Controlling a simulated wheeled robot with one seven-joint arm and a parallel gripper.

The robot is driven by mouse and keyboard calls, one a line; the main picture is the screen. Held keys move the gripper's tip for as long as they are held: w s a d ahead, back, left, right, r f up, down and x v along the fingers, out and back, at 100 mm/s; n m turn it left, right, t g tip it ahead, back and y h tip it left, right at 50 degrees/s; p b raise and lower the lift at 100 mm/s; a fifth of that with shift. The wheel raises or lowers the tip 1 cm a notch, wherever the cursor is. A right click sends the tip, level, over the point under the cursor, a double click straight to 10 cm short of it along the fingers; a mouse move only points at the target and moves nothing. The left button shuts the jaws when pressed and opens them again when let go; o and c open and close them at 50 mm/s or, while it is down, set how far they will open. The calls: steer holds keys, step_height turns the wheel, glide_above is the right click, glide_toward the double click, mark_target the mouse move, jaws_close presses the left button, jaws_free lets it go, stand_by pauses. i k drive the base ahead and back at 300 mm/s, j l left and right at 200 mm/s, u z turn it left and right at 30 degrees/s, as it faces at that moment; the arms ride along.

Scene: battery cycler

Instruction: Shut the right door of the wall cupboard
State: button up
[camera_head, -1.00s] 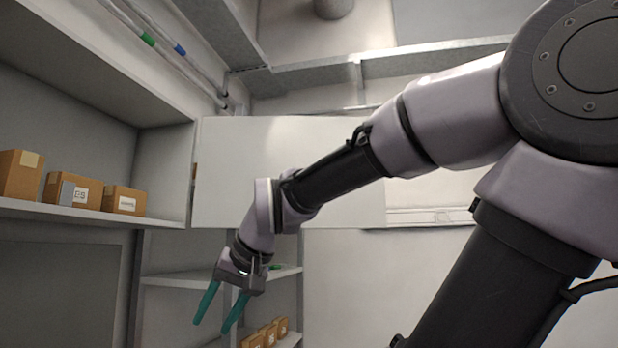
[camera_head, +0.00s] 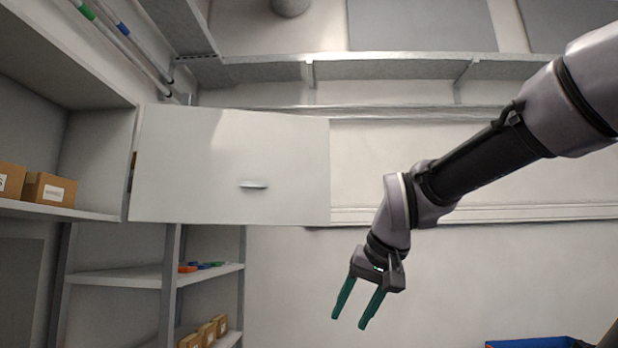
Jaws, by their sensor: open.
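The wall cupboard (camera_head: 112,160) is at the left, with an open shelf space. Its right door (camera_head: 200,165) stands wide open, a flat white panel reaching to the right from its hinge edge beside the cupboard's right wall. A small horizontal handle (camera_head: 253,185) sticks out from the door's lower middle. My gripper (camera_head: 347,312) has teal fingers spread apart and empty, pointing down. In the picture it is below and to the right of the door's free edge, and apart from it.
Cardboard boxes (camera_head: 47,190) stand inside the cupboard. Below the door is a shelf rack (camera_head: 120,274) with small coloured items and more boxes. A blue bin edge (camera_head: 530,343) shows at the lower right. The wall right of the rack is bare.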

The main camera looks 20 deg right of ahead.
mark_target(191, 164)
steer(key=i+z, duration=0.25)
steer(key=i, duration=0.15)
steer(key=i+j+z, duration=0.2)
steer(key=i, duration=0.2)
steer(key=i+j+z, duration=0.25)
steer(key=i, duration=0.2)
steer(key=i+j, duration=0.1)
steer(key=i, duration=1.95)
steer(key=i+u, duration=0.2)
steer(key=u, duration=0.3)
steer(key=i+l+u, duration=0.1)
steer(key=u, duration=0.4)
steer(key=i+l+u, duration=0.2)
steer(key=u, duration=3.35)
steer(key=l, duration=0.1)
